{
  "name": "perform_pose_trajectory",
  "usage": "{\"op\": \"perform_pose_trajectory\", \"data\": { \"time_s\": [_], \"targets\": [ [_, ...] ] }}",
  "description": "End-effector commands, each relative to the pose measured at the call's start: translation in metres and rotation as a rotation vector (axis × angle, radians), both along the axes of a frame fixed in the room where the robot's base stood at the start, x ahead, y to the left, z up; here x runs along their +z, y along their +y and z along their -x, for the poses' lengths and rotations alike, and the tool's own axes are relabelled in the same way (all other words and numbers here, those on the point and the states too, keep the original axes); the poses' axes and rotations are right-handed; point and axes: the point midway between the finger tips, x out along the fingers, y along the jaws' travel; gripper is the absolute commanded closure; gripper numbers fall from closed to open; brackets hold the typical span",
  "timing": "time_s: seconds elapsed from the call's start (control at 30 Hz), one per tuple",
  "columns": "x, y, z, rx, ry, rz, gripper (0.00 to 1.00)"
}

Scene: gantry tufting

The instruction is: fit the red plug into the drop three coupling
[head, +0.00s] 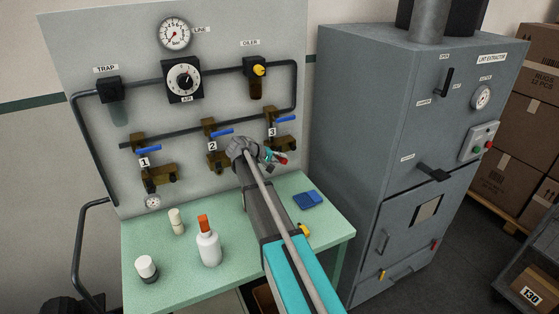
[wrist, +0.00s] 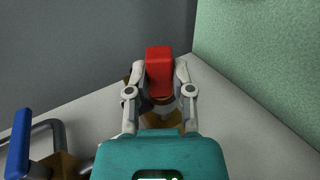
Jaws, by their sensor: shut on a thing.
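My gripper (wrist: 160,88) is shut on the red plug (wrist: 159,66), with one pale finger on each side of it. In the head view my gripper (head: 270,156) is at the panel, just below the number 3 label, and the red plug (head: 282,159) shows at its tip. The brass drop three coupling (head: 287,145) is right behind the gripper and partly hidden by it. In the wrist view brass parts (wrist: 172,118) show behind and below the plug. I cannot tell whether the plug touches the coupling.
Drop three's blue lever (head: 285,115) is above; a blue lever (wrist: 21,145) shows at left in the wrist view. The green bench (head: 185,288) holds a white bottle (head: 208,248), small containers and a blue pad (head: 307,200). A grey cabinet (head: 370,150) stands right.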

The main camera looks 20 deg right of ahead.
Motion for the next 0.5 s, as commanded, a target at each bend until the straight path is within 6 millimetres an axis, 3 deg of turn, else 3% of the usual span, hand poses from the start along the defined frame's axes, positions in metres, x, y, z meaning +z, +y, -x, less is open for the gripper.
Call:
{"op": "perform_pose_trajectory", "data": {
  "time_s": [0.2, 0.23, 0.43, 0.5],
  "targets": [
    [-0.0010, 0.0004, 0.0017, -0.003, 0.002, -0.004, 1.00],
    [-0.0011, 0.0004, 0.0019, -0.003, 0.002, -0.004, 0.66],
    [-0.0009, 0.0003, 0.0021, -0.003, 0.002, -0.004, 0.30],
    [-0.0009, 0.0002, 0.0020, -0.003, 0.002, -0.003, 0.30]
  ]
}}
